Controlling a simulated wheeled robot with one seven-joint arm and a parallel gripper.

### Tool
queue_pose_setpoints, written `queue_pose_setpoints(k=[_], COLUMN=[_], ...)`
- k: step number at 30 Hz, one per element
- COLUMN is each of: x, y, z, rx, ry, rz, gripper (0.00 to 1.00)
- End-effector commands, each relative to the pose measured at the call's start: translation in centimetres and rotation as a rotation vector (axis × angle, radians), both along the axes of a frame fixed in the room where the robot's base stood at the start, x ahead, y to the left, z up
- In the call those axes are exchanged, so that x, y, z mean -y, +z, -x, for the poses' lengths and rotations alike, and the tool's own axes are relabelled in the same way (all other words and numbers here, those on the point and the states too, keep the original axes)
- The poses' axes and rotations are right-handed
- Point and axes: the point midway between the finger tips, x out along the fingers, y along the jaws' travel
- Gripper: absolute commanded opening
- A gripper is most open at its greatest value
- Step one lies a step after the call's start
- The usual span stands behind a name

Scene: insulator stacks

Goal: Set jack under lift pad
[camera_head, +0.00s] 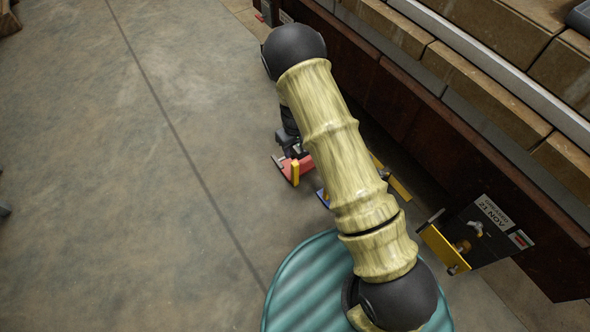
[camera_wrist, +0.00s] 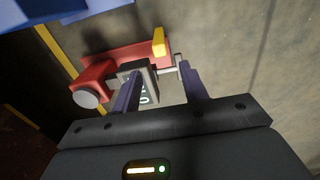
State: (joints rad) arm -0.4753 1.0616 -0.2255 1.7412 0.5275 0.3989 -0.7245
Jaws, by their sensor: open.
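A red jack with an upright yellow tab (camera_head: 295,172) stands on the concrete floor, partly hidden behind my arm. In the wrist view the red jack (camera_wrist: 127,53) shows its yellow tab, a red cylinder with a pale round end, and a grey block with white marks. My gripper (camera_wrist: 160,68) is open, its two dark fingers reaching to the grey block. The left finger overlaps the block in the picture; contact cannot be told. In the head view my gripper is mostly hidden. I cannot clearly make out the lift pad; my arm covers much of that area.
A blue part (camera_wrist: 75,10) fills the upper left of the wrist view, close to the jack. A long brick-topped wall or base (camera_head: 440,125) runs along the right. A yellow-and-black unit with a date label (camera_head: 490,212) stands beside it.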

Motion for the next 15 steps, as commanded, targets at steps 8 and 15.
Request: queue_pose_setpoints(k=[8, 15], x=[0.1, 0.2], y=[-5.6, -9.7], z=[0.0, 0.0], rx=[-0.002, 0.000], ry=[-0.001, -0.002], rz=[0.001, 0.001], gripper=[0.44, 0.44])
